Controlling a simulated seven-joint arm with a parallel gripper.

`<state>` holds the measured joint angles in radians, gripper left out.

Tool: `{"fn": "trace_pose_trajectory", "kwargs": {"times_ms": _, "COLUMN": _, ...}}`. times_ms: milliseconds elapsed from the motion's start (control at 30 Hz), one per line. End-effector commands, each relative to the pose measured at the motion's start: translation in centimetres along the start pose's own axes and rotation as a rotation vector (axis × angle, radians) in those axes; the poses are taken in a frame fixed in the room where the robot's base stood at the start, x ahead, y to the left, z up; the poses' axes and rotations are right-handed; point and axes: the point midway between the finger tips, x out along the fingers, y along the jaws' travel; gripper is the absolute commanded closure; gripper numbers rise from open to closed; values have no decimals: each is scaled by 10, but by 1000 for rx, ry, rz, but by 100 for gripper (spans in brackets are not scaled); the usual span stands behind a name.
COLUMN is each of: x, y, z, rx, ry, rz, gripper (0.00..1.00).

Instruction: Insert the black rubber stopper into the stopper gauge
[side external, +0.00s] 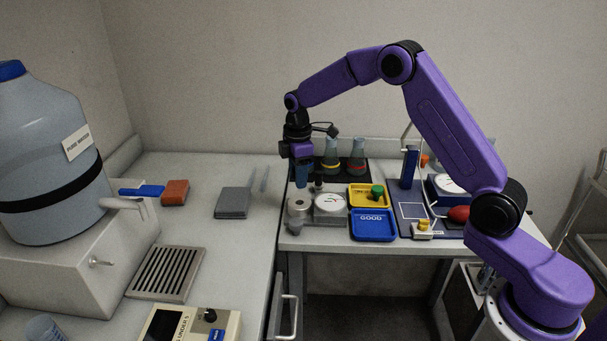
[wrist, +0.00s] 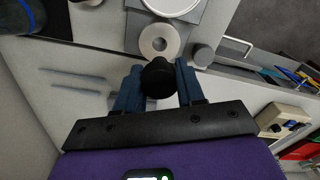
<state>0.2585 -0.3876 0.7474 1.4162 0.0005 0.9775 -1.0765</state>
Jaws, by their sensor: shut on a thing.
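The black rubber stopper (wrist: 158,77) is between the blue fingertips of my gripper (wrist: 158,83) in the wrist view. My gripper is shut on it. In the side view my gripper (side external: 302,184) points down above the bench, and I cannot make out the stopper there. The stopper gauge has a round metal socket with a hole (wrist: 160,42), just beyond the held stopper in the wrist view, beside a white dial. In the side view the socket (side external: 299,205) is below my gripper, left of the dial (side external: 330,204). The stopper is apart from the hole.
A grey stopper-like piece (wrist: 203,54) stands beside the gauge. A yellow tray (side external: 357,203) with a green item and a blue tray marked GOOD (side external: 373,227) lie to the right. Flasks (side external: 357,153) stand behind. The left counter around the grey block (side external: 232,203) has free room.

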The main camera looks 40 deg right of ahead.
Motion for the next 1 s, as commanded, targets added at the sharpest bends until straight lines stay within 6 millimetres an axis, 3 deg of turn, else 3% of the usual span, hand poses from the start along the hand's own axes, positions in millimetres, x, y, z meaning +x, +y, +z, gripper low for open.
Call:
{"fn": "trace_pose_trajectory", "kwargs": {"times_ms": 433, "x": 3, "y": 0, "z": 1, "rx": 1, "ry": 0, "rz": 0, "gripper": 91}}
{"fn": "trace_pose_trajectory", "kwargs": {"times_ms": 1000, "x": 44, "y": 0, "z": 0, "rx": 0, "ry": 0, "rz": 0, "gripper": 91}}
